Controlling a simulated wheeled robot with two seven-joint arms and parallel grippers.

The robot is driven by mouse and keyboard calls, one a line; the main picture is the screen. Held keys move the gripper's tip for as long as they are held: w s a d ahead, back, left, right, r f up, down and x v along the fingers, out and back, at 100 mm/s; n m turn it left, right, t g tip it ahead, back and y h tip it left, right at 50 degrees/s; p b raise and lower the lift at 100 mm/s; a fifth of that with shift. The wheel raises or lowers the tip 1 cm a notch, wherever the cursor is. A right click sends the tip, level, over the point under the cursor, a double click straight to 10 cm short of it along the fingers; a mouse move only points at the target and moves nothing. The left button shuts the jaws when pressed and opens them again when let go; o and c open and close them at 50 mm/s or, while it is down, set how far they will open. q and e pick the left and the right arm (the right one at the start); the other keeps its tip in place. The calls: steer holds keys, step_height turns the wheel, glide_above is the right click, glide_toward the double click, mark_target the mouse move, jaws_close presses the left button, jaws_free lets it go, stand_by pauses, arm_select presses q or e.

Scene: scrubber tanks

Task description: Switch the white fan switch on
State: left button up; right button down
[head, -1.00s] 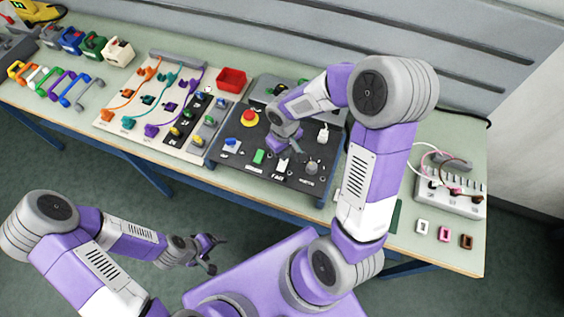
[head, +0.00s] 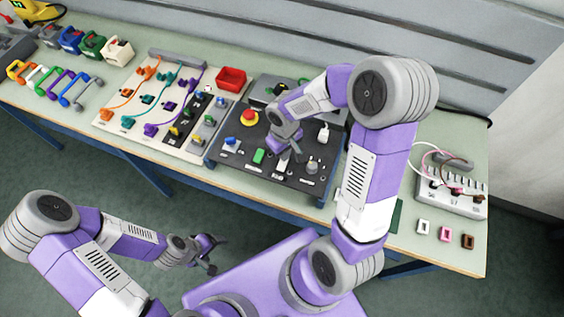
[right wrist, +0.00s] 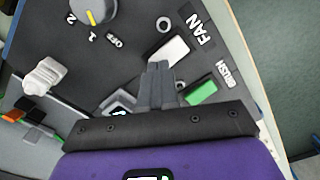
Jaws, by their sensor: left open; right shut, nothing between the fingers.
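The white fan switch (right wrist: 170,51) is a white rocker next to the printed word FAN in the right wrist view. Which way it is tipped I cannot tell. My right gripper (right wrist: 158,72) is shut and empty, its fingertips over the panel right beside the switch's near end. Whether they touch it I cannot tell.
A green switch (right wrist: 202,93) marked BRUSH lies close beside the fingers. A grey knob (right wrist: 93,9) with a yellow mark is on the same panel. A red emergency button (head: 249,118) and a red bin (head: 231,79) stand further back.

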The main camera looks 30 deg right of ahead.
steer(key=shift+f+b, duration=0.5)
steer(key=shift+f, duration=0.1)
steer(key=shift+r, duration=0.1)
steer(key=shift+r+p, duration=2.7)
steer(key=shift+r, duration=0.8)
steer(key=shift+f, duration=0.1)
